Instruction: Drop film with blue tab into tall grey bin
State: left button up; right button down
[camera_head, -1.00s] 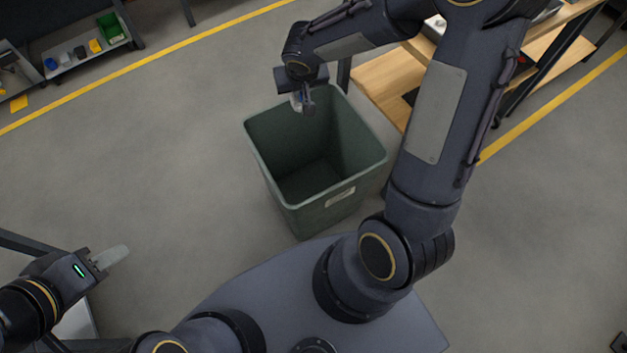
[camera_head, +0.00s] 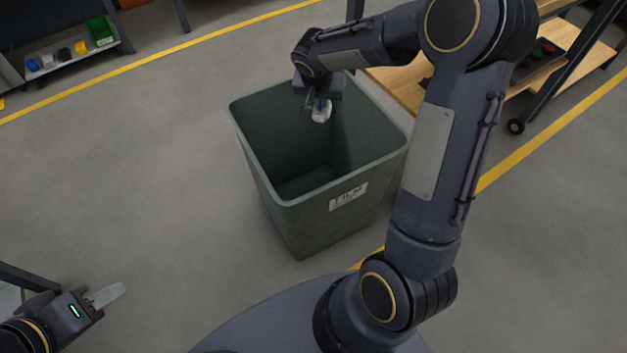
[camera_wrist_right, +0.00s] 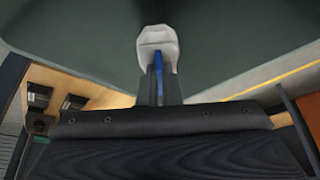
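The film with blue tab is a crumpled whitish piece (camera_head: 322,111) hanging below my right gripper (camera_head: 316,101) in the head view. In the right wrist view the pale film (camera_wrist_right: 157,42) sits at the fingertips, with its blue tab (camera_wrist_right: 158,72) between the fingers. The right gripper appears shut on it. It is over the opening of the tall grey bin (camera_head: 268,190), a grey-green open-topped bin, near its far rim. My left gripper (camera_head: 96,299) is at lower left, away from the bin, with a pale flat piece (camera_head: 108,294) between its fingers.
The bin carries a white label (camera_head: 348,196) reading FILM. A wooden-topped bench (camera_head: 398,90) stands just behind and right of the bin. A shelf (camera_head: 70,68) with small coloured items and a green box (camera_head: 101,31) is at upper left. The floor left of the bin is clear.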

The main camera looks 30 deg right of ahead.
aim_at(320, 111)
jog(key=shift+f+b, duration=1.7)
jog(key=shift+f, duration=1.1)
jog(key=c, duration=1.5)
grip_release()
jog(key=shift+c, duration=0.2)
jog(key=shift+r, duration=0.1)
jog(key=p+v, duration=0.2)
jog(key=v, duration=0.5)
jog(key=shift+s+a+r, duration=0.1)
jog(key=shift+a+r, duration=0.05)
jog(key=shift+r, duration=0.2)
